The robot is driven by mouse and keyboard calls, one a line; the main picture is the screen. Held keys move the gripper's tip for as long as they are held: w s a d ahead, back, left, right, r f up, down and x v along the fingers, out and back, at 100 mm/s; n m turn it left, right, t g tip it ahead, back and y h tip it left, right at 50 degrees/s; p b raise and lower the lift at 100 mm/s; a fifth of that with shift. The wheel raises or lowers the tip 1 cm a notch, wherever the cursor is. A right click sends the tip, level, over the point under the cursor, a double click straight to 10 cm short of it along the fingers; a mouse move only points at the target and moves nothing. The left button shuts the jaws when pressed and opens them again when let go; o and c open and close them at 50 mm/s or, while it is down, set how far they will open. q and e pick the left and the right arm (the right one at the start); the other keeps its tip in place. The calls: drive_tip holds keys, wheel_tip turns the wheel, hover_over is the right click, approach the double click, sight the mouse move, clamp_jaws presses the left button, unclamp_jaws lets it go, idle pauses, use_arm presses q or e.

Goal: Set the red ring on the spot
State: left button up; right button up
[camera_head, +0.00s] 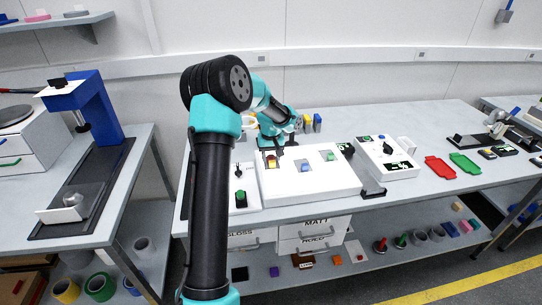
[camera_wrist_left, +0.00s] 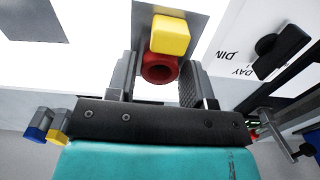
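The red ring (camera_wrist_left: 160,68) lies between the two fingers of my left gripper (camera_wrist_left: 160,80) in the left wrist view. Its round opening faces the wrist camera. A yellow block (camera_wrist_left: 169,34) is right beside the ring, over a grey square (camera_wrist_left: 190,18) on the white panel (camera_head: 312,191). In the head view, my left gripper (camera_head: 271,150) is low over the left grey square of that panel. The fingers are close to the ring on both sides, but whether they press on it is not clear. My right gripper is out of view.
A blue block (camera_head: 304,168) and a green block (camera_head: 331,156) sit on other grey squares of the panel. A control box (camera_head: 388,158) with a black knob stands to its right. A red tray (camera_head: 440,167) and a green tray (camera_head: 466,164) lie farther right.

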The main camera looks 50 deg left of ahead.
sight(271, 157)
use_arm(q)
drive_tip(key=shift+o, duration=1)
wheel_tip(271, 157, up, 12)
drive_tip(key=shift+r, duration=0.15)
idle(0.3)
